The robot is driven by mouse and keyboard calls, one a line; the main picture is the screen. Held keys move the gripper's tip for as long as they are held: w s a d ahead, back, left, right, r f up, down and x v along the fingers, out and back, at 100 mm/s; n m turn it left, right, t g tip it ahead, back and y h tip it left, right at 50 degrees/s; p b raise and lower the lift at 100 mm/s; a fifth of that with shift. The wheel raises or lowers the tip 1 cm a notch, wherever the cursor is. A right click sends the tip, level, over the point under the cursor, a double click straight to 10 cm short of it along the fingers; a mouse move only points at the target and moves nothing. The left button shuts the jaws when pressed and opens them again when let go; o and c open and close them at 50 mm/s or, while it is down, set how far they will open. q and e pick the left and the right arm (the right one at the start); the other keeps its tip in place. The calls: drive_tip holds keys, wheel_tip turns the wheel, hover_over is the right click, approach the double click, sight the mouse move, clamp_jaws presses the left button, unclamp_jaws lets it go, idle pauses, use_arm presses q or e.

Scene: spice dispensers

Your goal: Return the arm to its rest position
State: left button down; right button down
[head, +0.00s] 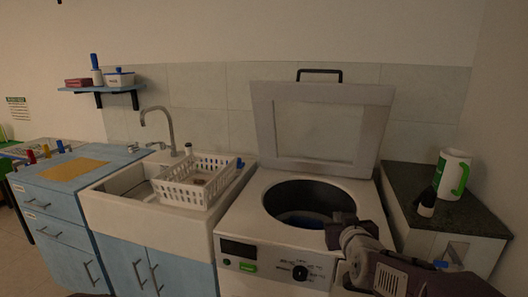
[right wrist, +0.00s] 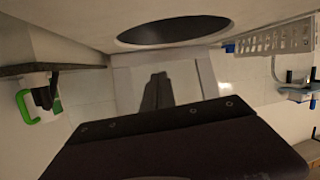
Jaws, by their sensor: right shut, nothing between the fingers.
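My right arm comes in from the lower right in the head view. Its right gripper (head: 343,222) is shut and empty, in front of the open round drum of a white top-loading machine (head: 240,225). That view is upside down, with the drum opening (right wrist: 175,31) at the top. My left gripper is not in view.
The machine's raised lid (head: 320,125) stands behind the drum. To the right, a dark counter (head: 405,185) holds a white and green jug (head: 453,172) and a small dark bottle (head: 427,202). To the left are a sink with a white rack (head: 190,190) and blue cabinets (head: 55,240).

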drive_tip(key=s+a+f+g+y, duration=0.1)
drive_tip(key=s+f+g, duration=0.4)
drive_tip(key=f, duration=0.4)
drive_tip(key=s+a+f+g, duration=0.2)
drive_tip(key=s+f, duration=0.4)
drive_tip(key=f, duration=0.3)
drive_tip(key=s+f+g, duration=0.3)
drive_tip(key=s+f, duration=0.1)
drive_tip(key=s, duration=0.4)
drive_tip(key=s+f+g, duration=0.3)
drive_tip(key=s+g, duration=0.1)
drive_tip(key=s, duration=0.4)
wheel_tip(320, 180, up, 18)
drive_tip(key=w+p, duration=0.1)
drive_tip(key=p, duration=1.7)
drive_tip(key=shift+d+r+m, duration=0.15)
drive_tip(key=shift+d+m, duration=0.1)
drive_tip(key=shift+m, duration=0.05)
